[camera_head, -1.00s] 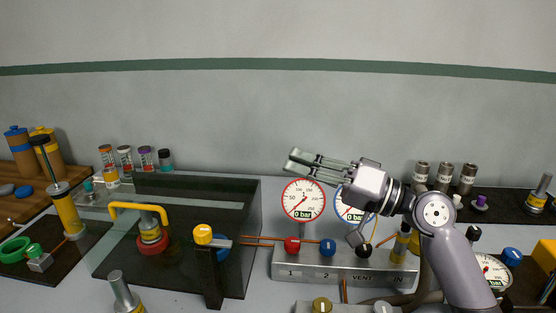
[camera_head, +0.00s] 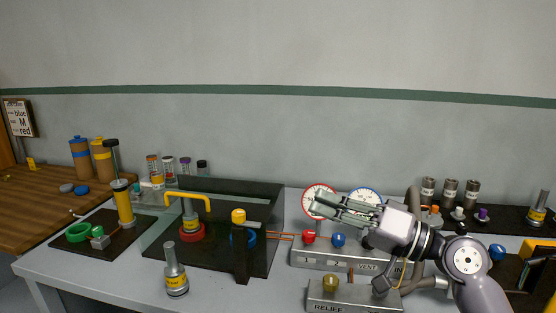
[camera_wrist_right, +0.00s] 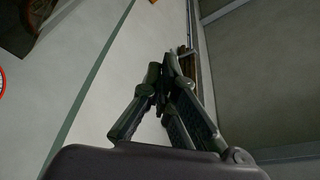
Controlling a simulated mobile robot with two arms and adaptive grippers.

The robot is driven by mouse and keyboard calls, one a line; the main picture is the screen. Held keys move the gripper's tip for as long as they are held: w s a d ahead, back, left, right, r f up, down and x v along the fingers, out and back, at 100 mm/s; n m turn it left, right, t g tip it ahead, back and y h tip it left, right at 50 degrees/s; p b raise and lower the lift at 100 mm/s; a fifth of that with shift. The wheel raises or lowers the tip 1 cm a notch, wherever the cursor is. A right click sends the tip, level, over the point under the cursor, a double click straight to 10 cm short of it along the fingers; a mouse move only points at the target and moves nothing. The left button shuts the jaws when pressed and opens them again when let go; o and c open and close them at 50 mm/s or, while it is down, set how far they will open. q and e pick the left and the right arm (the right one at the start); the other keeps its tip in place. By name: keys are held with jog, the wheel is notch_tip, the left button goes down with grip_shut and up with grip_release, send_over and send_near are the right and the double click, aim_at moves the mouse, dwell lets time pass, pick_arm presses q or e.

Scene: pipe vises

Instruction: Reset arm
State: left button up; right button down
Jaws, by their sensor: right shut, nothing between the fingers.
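My right gripper (camera_head: 314,203) is shut and empty in the head view. Its arm comes in from the lower right, and its fingers point left, held in front of the two gauges. The closed fingers also show in the right wrist view (camera_wrist_right: 168,62), with wall and ceiling behind them. The red-rimmed gauge (camera_head: 310,192) is partly hidden by the fingers. The blue-rimmed gauge (camera_head: 366,193) is partly hidden below by the gripper. My left gripper is not in view.
A valve manifold (camera_head: 305,256) with red and blue knobs sits below my right gripper. A relief block (camera_head: 325,296) stands in front. A yellow-handled device (camera_head: 190,215) and a hand pump (camera_head: 124,205) stand left. Grey cylinders (camera_head: 450,190) stand at the back right. Air above the bench is clear.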

jog(key=s+f+g+h, duration=0.1)
jog(key=s+f+h, duration=0.3)
jog(key=f, duration=1.1)
jog(key=s+f+h, duration=0.4)
jog(key=f, duration=1)
jog(key=s+d+f+g+h, duration=0.2)
jog(key=s+d+f+h, duration=0.4)
jog(key=s, duration=0.4)
jog(key=s+d+f+g+h, duration=0.35)
jog(key=s+d+f, duration=0.25)
jog(key=s+f, duration=0.35)
notch_tip(320, 180, down, 24)
jog(key=s+p, duration=0.2)
jog(key=p, duration=0.1)
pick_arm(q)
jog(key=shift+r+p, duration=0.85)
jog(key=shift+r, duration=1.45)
pick_arm(e)
jog(key=s+d+f+g, duration=0.1)
jog(key=s+d+f, duration=0.2)
jog(key=s+f, duration=0.9)
jog(key=shift+s+f, duration=0.2)
jog(key=shift+s, duration=2)
